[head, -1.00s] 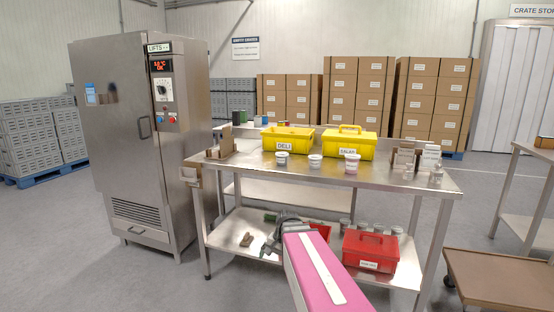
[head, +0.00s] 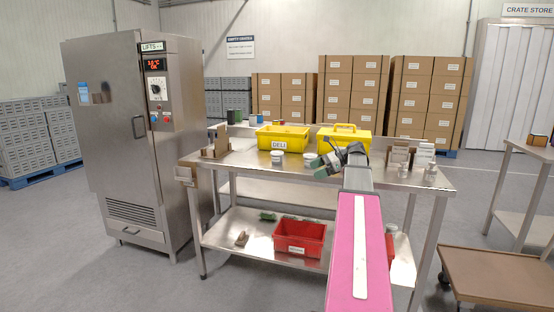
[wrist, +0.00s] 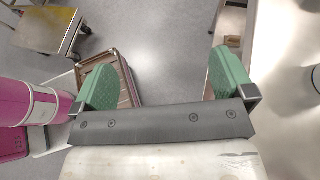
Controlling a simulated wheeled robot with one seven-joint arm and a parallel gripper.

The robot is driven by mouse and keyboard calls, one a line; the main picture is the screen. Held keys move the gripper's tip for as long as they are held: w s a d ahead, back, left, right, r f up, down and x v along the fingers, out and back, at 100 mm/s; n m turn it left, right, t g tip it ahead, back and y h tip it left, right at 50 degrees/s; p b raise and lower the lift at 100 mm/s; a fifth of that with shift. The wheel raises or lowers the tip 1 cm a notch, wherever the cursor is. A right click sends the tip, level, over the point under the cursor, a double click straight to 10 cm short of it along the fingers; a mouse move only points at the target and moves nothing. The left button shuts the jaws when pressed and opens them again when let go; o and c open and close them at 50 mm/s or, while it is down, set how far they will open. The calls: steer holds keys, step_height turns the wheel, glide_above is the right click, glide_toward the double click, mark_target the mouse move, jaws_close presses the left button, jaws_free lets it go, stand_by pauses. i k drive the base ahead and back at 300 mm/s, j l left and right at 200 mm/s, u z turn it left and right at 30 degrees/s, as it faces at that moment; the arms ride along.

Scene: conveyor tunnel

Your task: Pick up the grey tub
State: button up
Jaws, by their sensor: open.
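Small pale tubs stand along the front of the steel table (head: 235,163). One tub (head: 277,156) is in front of the yellow DELI box, and another (head: 309,159) is just left of my gripper. I cannot tell from their colour which is the grey tub. My gripper (head: 329,160) is open and empty above the table's front middle, hiding part of the tabletop. Its green fingers show wide apart in the wrist view (wrist: 165,72), with floor between them. A round greyish item (wrist: 314,78) is cut off at that view's right edge; I cannot tell what it is.
Yellow boxes, DELI (head: 283,137) and a lidded one (head: 345,139), stand behind the tubs. White cartons (head: 424,154) stand to the right. A red bin (head: 299,240) is on the lower shelf. A brown cart (head: 500,275) is at right. A steel cabinet (head: 115,140) is at left.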

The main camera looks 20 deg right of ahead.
mark_target(276, 156)
steer(key=i, duration=1)
